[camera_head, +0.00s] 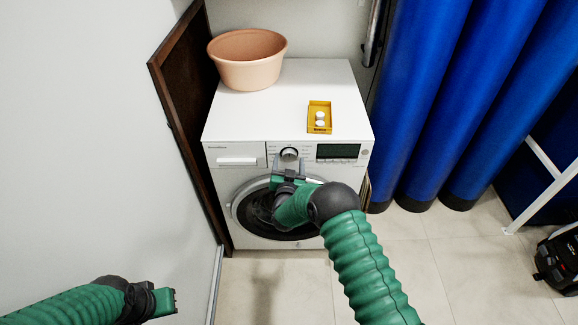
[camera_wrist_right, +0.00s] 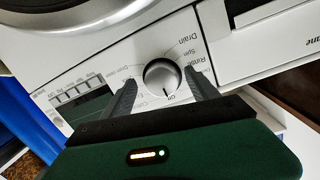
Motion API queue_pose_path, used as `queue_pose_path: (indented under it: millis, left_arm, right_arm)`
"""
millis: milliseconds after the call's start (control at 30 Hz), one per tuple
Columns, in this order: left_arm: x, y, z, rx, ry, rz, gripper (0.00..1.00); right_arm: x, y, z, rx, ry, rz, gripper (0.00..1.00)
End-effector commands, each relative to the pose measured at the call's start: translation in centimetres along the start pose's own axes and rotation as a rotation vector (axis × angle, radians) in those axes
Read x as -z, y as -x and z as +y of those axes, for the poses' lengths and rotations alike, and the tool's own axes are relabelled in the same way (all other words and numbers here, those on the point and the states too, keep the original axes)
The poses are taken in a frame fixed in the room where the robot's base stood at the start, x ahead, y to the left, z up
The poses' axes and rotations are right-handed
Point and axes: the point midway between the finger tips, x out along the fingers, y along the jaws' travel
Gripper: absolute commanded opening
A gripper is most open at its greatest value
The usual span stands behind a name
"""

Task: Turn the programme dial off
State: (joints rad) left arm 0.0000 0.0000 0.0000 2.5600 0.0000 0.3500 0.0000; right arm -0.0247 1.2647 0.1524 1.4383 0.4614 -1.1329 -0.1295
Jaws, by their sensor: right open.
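The programme dial (camera_head: 289,154) is a round silver knob on the front panel of a white washing machine (camera_head: 222,176). In the right wrist view the dial (camera_wrist_right: 162,77) sits between the two dark fingers of my right gripper (camera_wrist_right: 160,92), with printed programme names around it. A dark pointer line on the dial points toward the bottom of that view, near a label that seems to read "Off". My right gripper is open, with a finger on either side of the dial; I cannot tell whether they touch it. My left gripper (camera_head: 165,302) is at the lower left, far from the machine; its jaws are unclear.
A pink-orange basin (camera_head: 248,72) and a yellow tray (camera_head: 320,127) with white tablets stand on the machine's top. A brown panel (camera_head: 183,110) and wall are at the left. Blue rolls (camera_head: 420,90) stand at the right. The tiled floor (camera_head: 460,260) in front is mostly clear.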

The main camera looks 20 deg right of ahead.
Motion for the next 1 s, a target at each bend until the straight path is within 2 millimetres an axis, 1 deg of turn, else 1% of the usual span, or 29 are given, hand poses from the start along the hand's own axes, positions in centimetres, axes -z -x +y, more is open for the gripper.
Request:
queue_pose_path:
  millis: [67,167,267,300,500,633,700,800,1000]
  left_arm:
    - [0.0,0.1,0.0,0.000,0.000,0.000,0.00]
    - [0.1,0.5,0.0,0.000,0.000,0.000,0.00]
    - [0.2,0.8,0.0,0.000,0.000,0.000,0.00]
    - [0.2,0.9,0.0,0.000,0.000,0.000,0.00]
    - [0.3,1.3,0.0,0.000,0.000,0.000,0.00]
    - [0.3,1.4,0.0,0.000,0.000,0.000,0.00]
    - [0.3,1.4,0.0,0.000,0.000,0.000,0.00]
    - [0.3,1.4,0.0,0.000,0.000,0.000,0.00]
    - [0.3,1.4,0.0,0.000,0.000,0.000,0.00]
  right_arm:
    - [0.1,0.5,-0.1,0.001,0.000,-0.001,0.69]
    - [0.2,2.2,-0.2,0.003,0.001,-0.002,0.69]
    - [0.2,4.8,-0.2,0.003,0.002,-0.004,0.69]
    - [0.2,6.1,-0.1,0.002,0.003,-0.004,0.69]
    - [0.0,12.0,-0.1,0.003,0.002,-0.006,0.69]
    - [-0.2,14.8,0.0,0.002,0.001,-0.006,0.69]
    - [-0.2,15.8,0.1,0.001,0.000,-0.005,0.69]
    - [-0.1,16.5,0.1,-0.001,-0.001,-0.004,0.69]
    - [-0.1,16.7,0.2,-0.001,-0.001,-0.003,0.69]
